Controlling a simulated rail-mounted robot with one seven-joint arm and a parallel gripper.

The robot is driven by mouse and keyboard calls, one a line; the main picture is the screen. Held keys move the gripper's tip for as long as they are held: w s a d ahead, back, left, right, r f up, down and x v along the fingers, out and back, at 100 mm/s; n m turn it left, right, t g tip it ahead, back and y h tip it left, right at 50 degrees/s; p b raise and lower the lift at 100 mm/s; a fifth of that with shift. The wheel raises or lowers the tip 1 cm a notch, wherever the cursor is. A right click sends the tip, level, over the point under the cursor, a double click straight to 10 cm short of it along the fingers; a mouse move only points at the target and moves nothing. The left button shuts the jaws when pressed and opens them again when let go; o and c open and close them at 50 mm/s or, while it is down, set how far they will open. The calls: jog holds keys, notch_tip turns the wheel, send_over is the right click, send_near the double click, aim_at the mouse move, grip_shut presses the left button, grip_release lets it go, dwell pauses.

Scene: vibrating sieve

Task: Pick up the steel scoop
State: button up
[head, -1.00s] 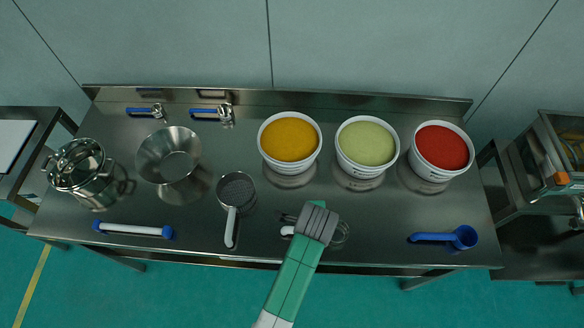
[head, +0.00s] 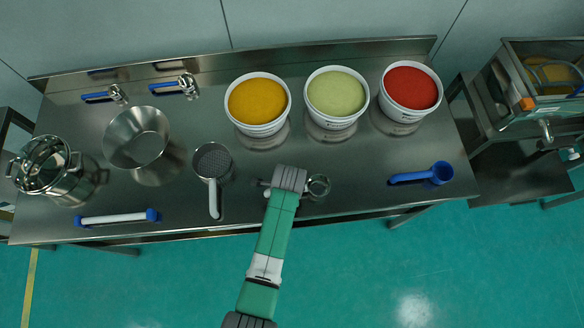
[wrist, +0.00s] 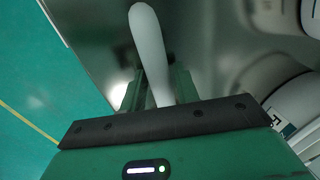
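The steel scoop (head: 319,187) lies near the front edge of the steel table, right of the sieve pan. Its round cup shows just right of my gripper (head: 288,182), which hides the middle of the scoop in the head view. In the wrist view, a pale smooth handle (wrist: 150,45), apparently the scoop's, runs between the two green fingers of my gripper (wrist: 158,88). One finger shows on each side of the handle. Whether the fingers press on it cannot be told. The handle's lower part is hidden behind the gripper body.
The steel table (head: 350,180) also holds a sieve pan (head: 213,165), a blue scoop (head: 425,175), a white bar with blue ends (head: 118,218), a steel bowl (head: 137,140), a pot (head: 48,170), and yellow (head: 258,102), green (head: 337,95) and red (head: 410,90) tubs.

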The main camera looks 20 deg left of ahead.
jog(key=c, duration=0.7)
grip_shut()
jog(key=shift+r, duration=0.15)
